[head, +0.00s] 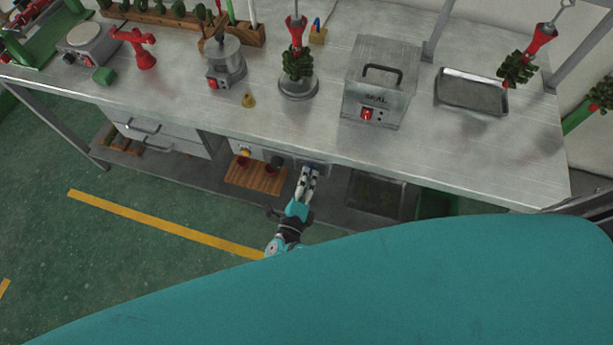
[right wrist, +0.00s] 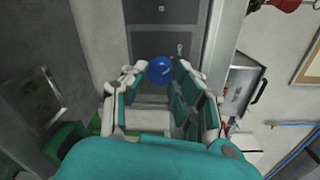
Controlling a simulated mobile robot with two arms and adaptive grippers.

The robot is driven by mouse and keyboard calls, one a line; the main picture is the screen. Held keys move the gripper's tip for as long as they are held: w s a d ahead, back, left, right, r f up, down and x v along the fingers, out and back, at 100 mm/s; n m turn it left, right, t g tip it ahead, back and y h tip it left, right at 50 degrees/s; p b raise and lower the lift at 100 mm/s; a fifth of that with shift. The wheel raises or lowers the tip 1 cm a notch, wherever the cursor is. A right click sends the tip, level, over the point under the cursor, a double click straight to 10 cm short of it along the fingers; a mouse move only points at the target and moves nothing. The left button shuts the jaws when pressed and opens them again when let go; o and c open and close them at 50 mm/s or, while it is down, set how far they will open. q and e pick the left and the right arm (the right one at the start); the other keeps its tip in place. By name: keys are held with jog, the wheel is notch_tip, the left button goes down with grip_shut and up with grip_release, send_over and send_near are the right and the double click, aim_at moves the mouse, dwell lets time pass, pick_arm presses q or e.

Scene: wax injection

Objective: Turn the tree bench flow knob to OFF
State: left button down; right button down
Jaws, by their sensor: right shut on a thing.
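The flow knob, a round blue knob (right wrist: 160,70) with a small pale mark on its face, sits on the grey front panel (right wrist: 164,18) in the right wrist view. In the head view it is mostly hidden by my right gripper (head: 308,173), which reaches the panel under the bench top. In the right wrist view the fingertips of my right gripper (right wrist: 161,72) are on both sides of the knob, shut on it. I cannot tell from the mark which setting it points to. My left gripper is not in view.
The steel bench (head: 160,88) overhangs the panel. A yellow knob (head: 245,152) and a dark knob (head: 277,161) are left of my gripper, above a wooden slatted board (head: 256,178). A grey box with a handle (head: 380,85) stands on top. The green floor (head: 130,260) is clear.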

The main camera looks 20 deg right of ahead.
aim_at(311, 155)
jog(key=shift+n, duration=0.7)
jog(key=c, duration=1)
grip_release()
jog(key=shift+c, duration=0.2)
jog(key=shift+r, duration=0.95)
jog(key=o, duration=0.5)
jog(key=r, duration=0.4)
jog(key=shift+w+d+r, duration=0.1)
jog(key=shift+w+r, duration=0.2)
jog(key=shift+w, duration=0.05)
jog(key=r, duration=0.1)
jog(key=s+r, duration=0.1)
jog(key=shift+r, duration=0.35)
jog(key=c, duration=0.5)
jog(key=shift+w+r, duration=0.2)
jog(key=shift+r, duration=0.2)
